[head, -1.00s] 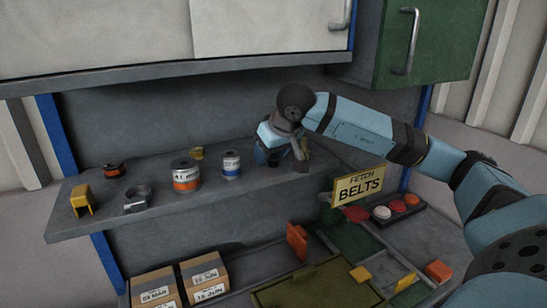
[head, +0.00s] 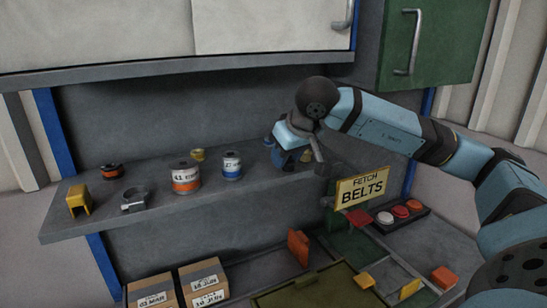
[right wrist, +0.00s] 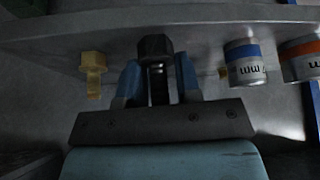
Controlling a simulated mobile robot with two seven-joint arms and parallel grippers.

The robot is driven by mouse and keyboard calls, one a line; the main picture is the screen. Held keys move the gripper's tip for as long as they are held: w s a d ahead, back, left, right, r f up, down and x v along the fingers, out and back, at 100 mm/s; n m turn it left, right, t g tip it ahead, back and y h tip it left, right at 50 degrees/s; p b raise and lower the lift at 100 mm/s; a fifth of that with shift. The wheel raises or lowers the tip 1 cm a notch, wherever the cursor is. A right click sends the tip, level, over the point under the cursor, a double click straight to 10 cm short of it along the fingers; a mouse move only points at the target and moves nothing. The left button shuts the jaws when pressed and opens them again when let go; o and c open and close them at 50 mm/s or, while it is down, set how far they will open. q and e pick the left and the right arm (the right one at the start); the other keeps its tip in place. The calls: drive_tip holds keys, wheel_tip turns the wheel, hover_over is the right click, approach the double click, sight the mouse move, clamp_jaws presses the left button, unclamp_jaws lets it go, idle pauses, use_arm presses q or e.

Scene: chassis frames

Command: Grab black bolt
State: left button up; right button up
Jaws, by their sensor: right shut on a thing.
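The black bolt (right wrist: 155,46) shows in the right wrist view, head toward the shelf's back and shank down between two blue fingers. My right gripper (right wrist: 158,82) is shut on its shank. In the head view my right gripper (head: 285,156) is at the right part of the shelf, and the arm hides most of the bolt there. A yellow bolt (right wrist: 93,68) stands to the left of the gripper in the right wrist view, apart from it. My left gripper is not in view.
On the shelf (head: 110,222) stand a blue-banded can (head: 232,166), an orange-banded can (head: 186,178), a grey clamp (head: 135,200) and a yellow bracket (head: 79,201). A "FETCH BELTS" sign (head: 361,187) stands close below the right arm. Cabinets hang above.

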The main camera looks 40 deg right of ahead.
drive_tip(key=s+a+b, duration=0.1)
drive_tip(key=s+b, duration=0.4)
drive_tip(key=s, duration=0.8)
drive_tip(key=shift+a, duration=0.2)
